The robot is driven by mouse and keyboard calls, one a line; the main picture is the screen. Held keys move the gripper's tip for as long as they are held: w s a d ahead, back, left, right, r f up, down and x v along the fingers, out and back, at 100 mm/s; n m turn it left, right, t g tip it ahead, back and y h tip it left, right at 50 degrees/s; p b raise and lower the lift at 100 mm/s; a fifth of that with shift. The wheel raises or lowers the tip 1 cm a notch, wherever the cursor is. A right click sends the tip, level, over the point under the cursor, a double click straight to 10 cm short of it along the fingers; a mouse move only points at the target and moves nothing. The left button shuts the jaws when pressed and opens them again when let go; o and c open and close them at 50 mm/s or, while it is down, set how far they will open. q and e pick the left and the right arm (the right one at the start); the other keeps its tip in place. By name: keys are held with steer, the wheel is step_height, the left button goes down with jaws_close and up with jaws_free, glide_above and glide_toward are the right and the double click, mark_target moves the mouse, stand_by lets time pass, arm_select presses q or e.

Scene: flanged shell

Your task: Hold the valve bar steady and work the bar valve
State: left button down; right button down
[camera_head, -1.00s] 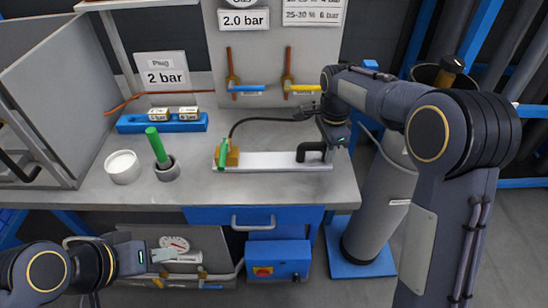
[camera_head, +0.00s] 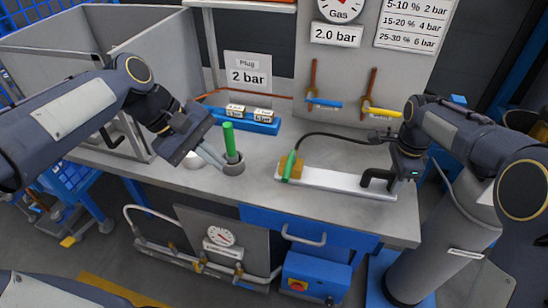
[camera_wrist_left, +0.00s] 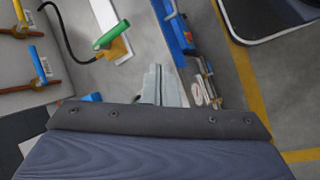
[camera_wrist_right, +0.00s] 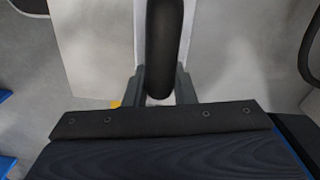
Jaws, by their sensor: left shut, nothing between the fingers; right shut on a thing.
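The white valve bar (camera_head: 335,182) lies on the bench. At its left end is a brass valve body (camera_head: 297,170) with a green lever (camera_head: 288,166); both also show in the left wrist view, the lever (camera_wrist_left: 110,36) above the fingers. A black bent handle (camera_head: 378,178) stands at the bar's right end. My right gripper (camera_head: 408,175) is shut on this handle (camera_wrist_right: 164,45). My left gripper (camera_head: 214,158) is shut and empty, over the bench left of the valve, near the upright green rod (camera_head: 229,140). Its closed fingers also show in the left wrist view (camera_wrist_left: 158,80).
The green rod stands in a grey cup (camera_head: 233,165); a white jar (camera_head: 194,161) is partly hidden behind my left gripper. A blue block (camera_head: 250,123) holds small labelled pieces. A black hose (camera_head: 340,136) runs from the valve. Blue and yellow wall valves are behind.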

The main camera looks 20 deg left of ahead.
mark_target(289, 168)
arm_select(q)
steer(key=w+a+n+g+h, duration=0.1)
steer(key=w+n+g, duration=0.1)
steer(key=w+n, duration=0.4)
steer(key=w, duration=0.5)
steer(key=shift+w+a+n+h, duration=0.15)
steer(key=shift+a+n+h, duration=0.15)
steer(key=shift+f, duration=0.15)
steer(key=d+r+x, duration=0.1)
steer(key=d+x, duration=0.1)
steer(key=x, duration=1.1)
steer(key=shift+s+r, duration=0.25)
steer(key=shift+r, duration=0.05)
steer(key=shift+d, duration=0.1)
arm_select(e)
steer(key=shift+f, duration=0.1)
arm_select(q)
steer(key=shift+s+d+n+t, duration=0.1)
steer(key=shift+d+n+t, duration=0.15)
steer(key=shift+n, duration=0.55)
